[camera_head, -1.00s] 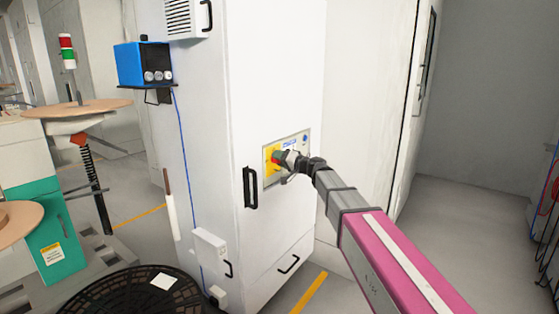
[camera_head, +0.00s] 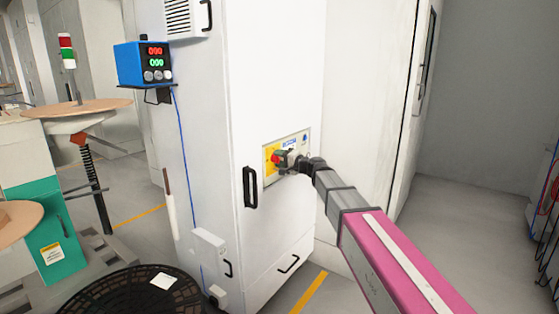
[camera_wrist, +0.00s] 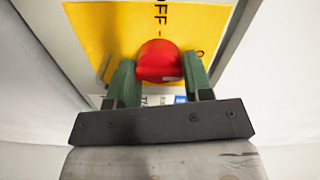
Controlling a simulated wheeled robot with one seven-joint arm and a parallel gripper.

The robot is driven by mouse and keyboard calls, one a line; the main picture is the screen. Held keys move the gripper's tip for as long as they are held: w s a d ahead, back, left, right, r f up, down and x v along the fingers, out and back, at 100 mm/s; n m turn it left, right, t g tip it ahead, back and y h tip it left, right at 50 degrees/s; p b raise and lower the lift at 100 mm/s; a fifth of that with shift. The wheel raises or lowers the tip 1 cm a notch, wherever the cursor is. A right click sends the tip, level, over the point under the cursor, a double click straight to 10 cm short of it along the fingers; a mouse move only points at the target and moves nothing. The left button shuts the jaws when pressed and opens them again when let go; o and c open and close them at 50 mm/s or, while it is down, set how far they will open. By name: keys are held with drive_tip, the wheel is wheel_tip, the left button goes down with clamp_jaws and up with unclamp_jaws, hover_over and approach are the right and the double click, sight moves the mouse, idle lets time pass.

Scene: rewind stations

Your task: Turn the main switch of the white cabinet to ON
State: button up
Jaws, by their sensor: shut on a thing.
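The white cabinet (camera_head: 275,75) stands in the middle of the head view, with a switch panel on its front face. The main switch is a red knob (camera_wrist: 159,62) on a yellow plate (camera_wrist: 100,30); the word OFF shows above it in the wrist view. My gripper (camera_wrist: 160,80) has its two green fingers on either side of the red knob and is shut on it. In the head view the red knob (camera_head: 275,157) shows just left of my gripper (camera_head: 283,160). The knob's exact angle is partly hidden by the fingers.
A blue display box (camera_head: 143,63) on the cabinet's left side shows lit red and green digits. A black handle (camera_head: 250,187) is left of the panel. A black round basket (camera_head: 130,295) stands on the floor.

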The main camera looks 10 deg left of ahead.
drive_tip(key=o, duration=0.9)
drive_tip(key=shift+f, duration=0.1)
drive_tip(key=shift+s+d, duration=0.1)
drive_tip(key=shift+d, duration=0.05)
